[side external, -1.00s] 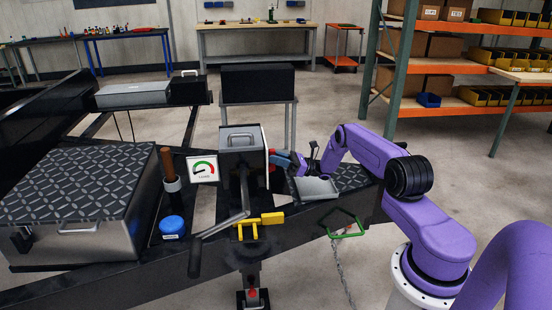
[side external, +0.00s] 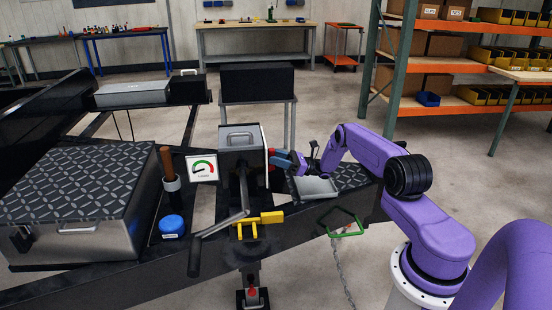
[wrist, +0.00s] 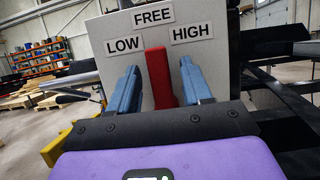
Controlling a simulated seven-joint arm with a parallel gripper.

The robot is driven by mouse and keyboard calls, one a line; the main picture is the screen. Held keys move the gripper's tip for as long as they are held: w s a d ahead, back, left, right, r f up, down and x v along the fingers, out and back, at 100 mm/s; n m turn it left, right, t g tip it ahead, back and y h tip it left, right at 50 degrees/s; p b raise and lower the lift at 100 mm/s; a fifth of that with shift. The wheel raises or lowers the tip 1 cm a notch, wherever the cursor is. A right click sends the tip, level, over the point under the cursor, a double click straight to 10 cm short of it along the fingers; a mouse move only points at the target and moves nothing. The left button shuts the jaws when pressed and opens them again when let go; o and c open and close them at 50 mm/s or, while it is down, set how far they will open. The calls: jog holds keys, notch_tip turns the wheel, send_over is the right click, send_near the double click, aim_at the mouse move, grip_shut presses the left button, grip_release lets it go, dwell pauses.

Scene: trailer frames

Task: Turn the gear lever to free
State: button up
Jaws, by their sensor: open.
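The red gear lever (wrist: 160,78) stands nearly upright in the wrist view, its top just under the FREE label (wrist: 153,16). The LOW label (wrist: 123,45) is to its left and the HIGH label (wrist: 191,33) to its right. My gripper (wrist: 157,82) is open, with one blue finger on each side of the lever and gaps visible between them. In the side external view my gripper (side external: 283,160) is at the right face of the grey gear housing (side external: 240,158); the lever is mostly hidden there.
A crank handle (side external: 220,225) hangs in front of the housing. A gauge (side external: 203,168), a blue-capped container (side external: 172,226) and a brown-handled tool (side external: 169,168) are to its left. A grey tray (side external: 317,187) lies close below my wrist. A green hook (side external: 341,222) hangs at the frame's edge.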

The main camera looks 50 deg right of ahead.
jog(key=v, duration=1.2)
jog(key=shift+w+f, duration=0.1)
